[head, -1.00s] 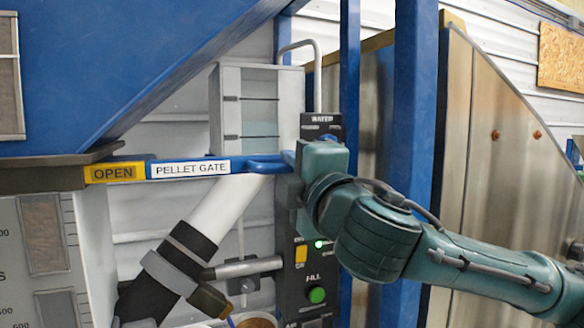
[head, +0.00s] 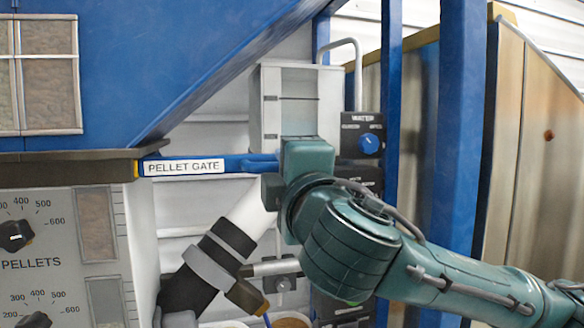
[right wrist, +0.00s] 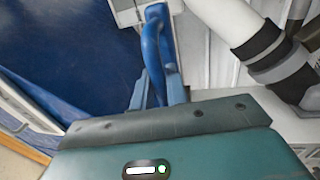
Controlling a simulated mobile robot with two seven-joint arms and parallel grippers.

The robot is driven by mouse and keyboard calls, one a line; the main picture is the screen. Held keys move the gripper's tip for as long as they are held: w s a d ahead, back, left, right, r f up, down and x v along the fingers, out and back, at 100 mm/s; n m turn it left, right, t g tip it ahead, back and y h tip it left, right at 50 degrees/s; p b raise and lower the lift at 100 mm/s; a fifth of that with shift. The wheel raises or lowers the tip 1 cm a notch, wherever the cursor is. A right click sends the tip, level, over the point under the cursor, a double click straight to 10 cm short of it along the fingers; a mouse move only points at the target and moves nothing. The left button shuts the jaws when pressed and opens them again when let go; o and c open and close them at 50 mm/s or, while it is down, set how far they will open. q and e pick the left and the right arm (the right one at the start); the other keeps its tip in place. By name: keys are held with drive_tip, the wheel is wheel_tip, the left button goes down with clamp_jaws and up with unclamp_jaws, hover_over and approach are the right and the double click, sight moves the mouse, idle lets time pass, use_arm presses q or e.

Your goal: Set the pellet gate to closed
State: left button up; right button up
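The pellet gate (head: 185,167) is a flat blue bar with a white "PELLET GATE" label, running into a dark slot frame (head: 70,168) under the blue hopper. Only a thin yellow sliver shows at the slot; no "OPEN" wording is visible. The bar ends at the right in a blue loop handle (head: 262,160), which also shows in the right wrist view (right wrist: 153,55). My right gripper (head: 272,188) is at the handle's outer end, coming from the right. My left gripper is out of view.
A white pipe with a black collar (head: 228,240) slants below the bar. A water panel with a blue knob (head: 368,144) stands behind my right arm, beside blue posts (head: 460,120). A pellets dial panel (head: 60,245) is at the left.

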drive_tip(key=shift+o, duration=1.4)
drive_tip(key=shift+s+a, duration=0.1)
drive_tip(key=shift+a, duration=0.3)
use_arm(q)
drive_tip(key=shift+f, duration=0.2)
use_arm(e)
drive_tip(key=shift+o, duration=0.3)
drive_tip(key=shift+d, duration=0.15)
